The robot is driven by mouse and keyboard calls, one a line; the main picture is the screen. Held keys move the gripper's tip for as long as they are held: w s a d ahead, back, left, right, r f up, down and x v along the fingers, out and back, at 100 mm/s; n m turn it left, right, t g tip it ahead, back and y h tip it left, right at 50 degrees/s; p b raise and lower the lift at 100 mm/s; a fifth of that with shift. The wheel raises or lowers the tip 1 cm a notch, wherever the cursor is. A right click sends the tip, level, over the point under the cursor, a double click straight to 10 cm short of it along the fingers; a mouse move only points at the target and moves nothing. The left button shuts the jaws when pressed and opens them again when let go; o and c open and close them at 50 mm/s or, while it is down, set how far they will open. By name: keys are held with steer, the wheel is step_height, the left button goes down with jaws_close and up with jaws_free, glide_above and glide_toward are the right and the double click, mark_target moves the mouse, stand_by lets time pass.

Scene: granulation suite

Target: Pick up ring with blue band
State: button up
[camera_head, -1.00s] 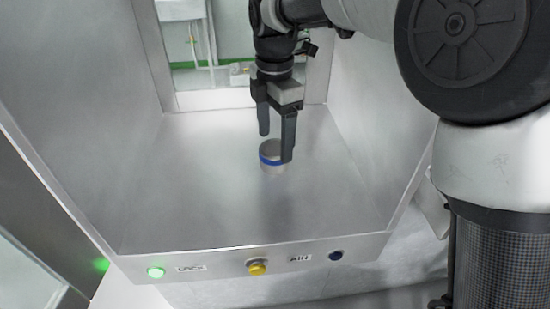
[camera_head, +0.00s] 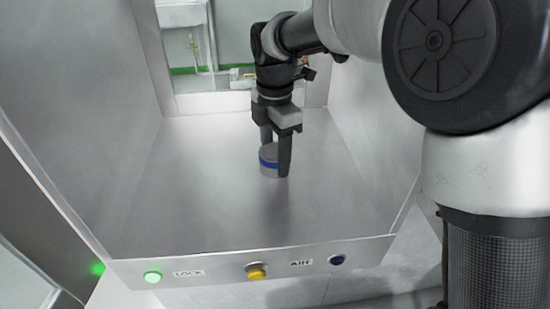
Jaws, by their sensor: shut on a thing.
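The ring with the blue band (camera_head: 268,161) is a small grey cylinder with a blue stripe around it. It stands upright on the metal floor of the chamber (camera_head: 205,205), or very slightly above it; I cannot tell which. My gripper (camera_head: 274,163) points down from above and is shut on the ring, with one finger in front on its right side. The other finger is at the ring's far left side and its tip is hidden behind the ring.
Metal walls rise left (camera_head: 95,110) and right (camera_head: 365,120) of the chamber floor. The front panel carries a lit green button (camera_head: 152,277) marked LOCK, a yellow knob (camera_head: 257,271) and a dark blue button (camera_head: 337,260). The floor around the ring is clear.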

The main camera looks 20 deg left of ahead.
step_height(320, 180, up, 10)
steer(key=p, duration=0.3)
